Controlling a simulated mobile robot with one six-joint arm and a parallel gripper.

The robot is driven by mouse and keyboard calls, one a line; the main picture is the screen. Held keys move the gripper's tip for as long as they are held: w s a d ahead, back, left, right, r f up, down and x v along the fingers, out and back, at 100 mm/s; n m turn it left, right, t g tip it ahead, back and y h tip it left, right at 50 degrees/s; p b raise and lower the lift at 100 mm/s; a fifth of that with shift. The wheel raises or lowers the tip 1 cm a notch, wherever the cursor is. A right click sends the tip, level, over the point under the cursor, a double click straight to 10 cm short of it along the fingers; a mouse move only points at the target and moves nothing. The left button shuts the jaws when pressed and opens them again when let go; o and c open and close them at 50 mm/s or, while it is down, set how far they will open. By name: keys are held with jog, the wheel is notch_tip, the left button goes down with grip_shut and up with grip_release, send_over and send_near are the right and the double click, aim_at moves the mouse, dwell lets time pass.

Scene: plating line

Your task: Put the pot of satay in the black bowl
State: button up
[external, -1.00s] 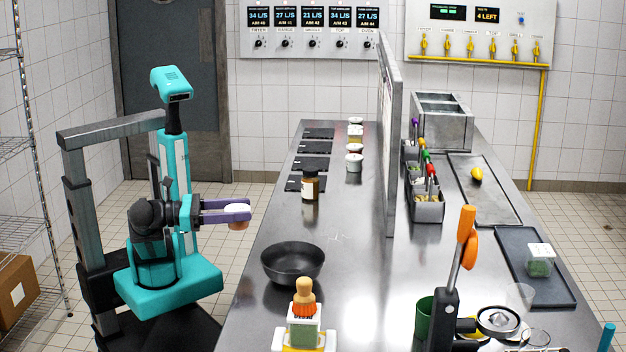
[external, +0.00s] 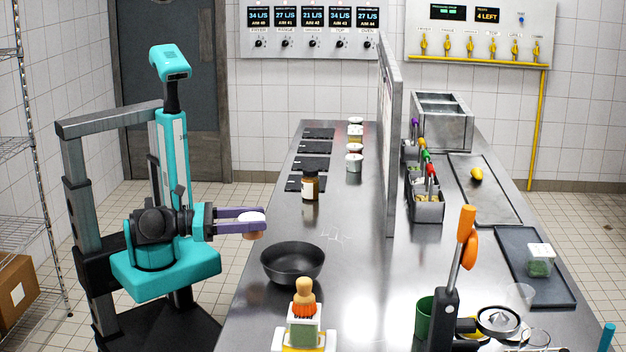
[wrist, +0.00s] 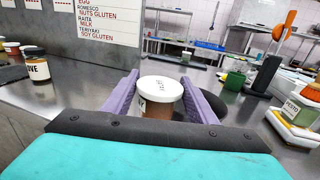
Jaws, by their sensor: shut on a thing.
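My gripper (external: 240,222) is shut on a small pot (external: 250,218) with a white lid and a brown body. In the wrist view the pot (wrist: 158,100) sits upright between the purple fingers; its label is partly hidden and I cannot read it. The black bowl (external: 293,262) stands empty on the steel counter, to the right of and nearer the camera than the pot. In the wrist view a dark piece of it (wrist: 234,104) shows behind the right finger. The pot is held beside the counter's left edge, apart from the bowl.
A dark jar (external: 310,184) with a white label stands on the counter beyond the bowl. Several small pots stand farther back by black mats (external: 312,163). An upright divider (external: 389,150) splits the counter.

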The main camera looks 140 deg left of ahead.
jog(key=shift+w+a+r+p, duration=0.1)
jog(key=shift+w+r+p, duration=0.05)
jog(key=shift+w+p, duration=1.25)
jog(key=shift+p, duration=0.35)
jog(key=w+p, duration=0.2)
jog(key=p, duration=0.7)
jog(key=shift+a, duration=0.1)
jog(key=w+p, duration=0.2)
jog(key=p, duration=0.3)
jog(key=shift+p, duration=0.35)
jog(key=p, duration=0.3)
jog(key=shift+w+a+f, duration=0.1)
jog(key=shift+w+f, duration=0.15)
jog(key=shift+w, duration=0.15)
jog(key=w, duration=0.2)
jog(key=shift+w+a+f, duration=0.1)
jog(key=shift+w+f, duration=0.25)
jog(key=shift+f, duration=1.75)
